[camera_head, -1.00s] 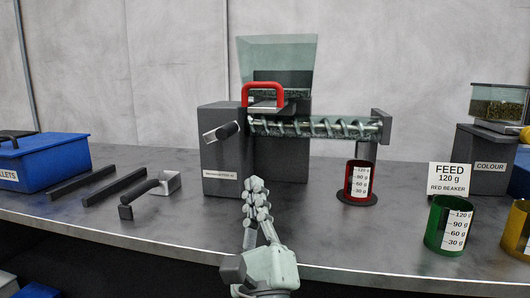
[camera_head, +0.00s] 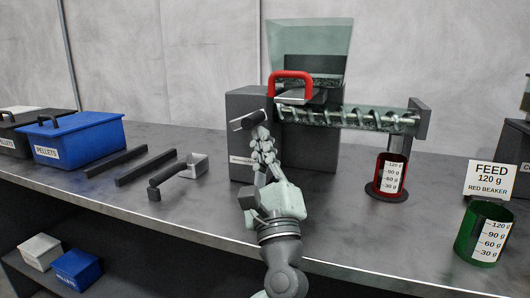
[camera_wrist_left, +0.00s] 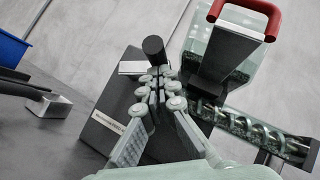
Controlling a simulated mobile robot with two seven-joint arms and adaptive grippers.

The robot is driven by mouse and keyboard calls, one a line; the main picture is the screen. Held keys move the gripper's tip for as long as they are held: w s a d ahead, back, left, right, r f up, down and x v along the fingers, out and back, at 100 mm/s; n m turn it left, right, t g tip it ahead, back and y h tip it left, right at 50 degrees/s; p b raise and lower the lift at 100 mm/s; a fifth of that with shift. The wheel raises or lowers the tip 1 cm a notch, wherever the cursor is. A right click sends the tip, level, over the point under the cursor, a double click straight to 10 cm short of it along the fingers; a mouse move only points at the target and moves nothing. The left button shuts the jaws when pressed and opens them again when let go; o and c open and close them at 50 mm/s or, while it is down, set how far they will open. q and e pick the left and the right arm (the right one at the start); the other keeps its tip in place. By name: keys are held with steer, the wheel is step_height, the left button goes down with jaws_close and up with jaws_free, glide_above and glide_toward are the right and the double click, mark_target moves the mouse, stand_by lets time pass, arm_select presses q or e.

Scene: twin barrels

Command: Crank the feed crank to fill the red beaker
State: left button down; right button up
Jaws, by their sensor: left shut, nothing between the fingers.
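The feed crank (camera_head: 242,123), a short silver arm with a black grip, is on the left side of the grey feeder housing (camera_head: 238,150). My left gripper (camera_head: 260,137) is shut and empty, its fingertips close to the crank's grip. In the left wrist view the fingertips (camera_wrist_left: 160,83) appear just below the black grip (camera_wrist_left: 153,47); I cannot tell whether they touch. The red beaker (camera_head: 391,177) stands upright on a dark round base under the outlet end of the clear screw tube (camera_head: 345,118). Its fill level is unclear. My right gripper is not in view.
A clear hopper (camera_head: 310,45) with a red handle (camera_head: 290,74) tops the feeder. A card (camera_head: 492,179) reads "FEED 120 g RED BEAKER". A green beaker (camera_head: 484,232) stands front right. Blue pellet box (camera_head: 80,138), dark bars (camera_head: 145,166) and a loose crank-like part (camera_head: 178,172) lie left.

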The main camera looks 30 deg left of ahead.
arm_select(q)
steer(key=shift+w, duration=0.15)
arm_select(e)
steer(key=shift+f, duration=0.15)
arm_select(q)
steer(key=shift+a+r+n+g+p, duration=0.3)
steer(key=shift+r+n+g+p, duration=0.15)
steer(key=shift+r+n+g, duration=0.35)
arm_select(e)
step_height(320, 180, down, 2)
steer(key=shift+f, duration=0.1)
arm_select(q)
steer(key=shift+f, duration=0.15)
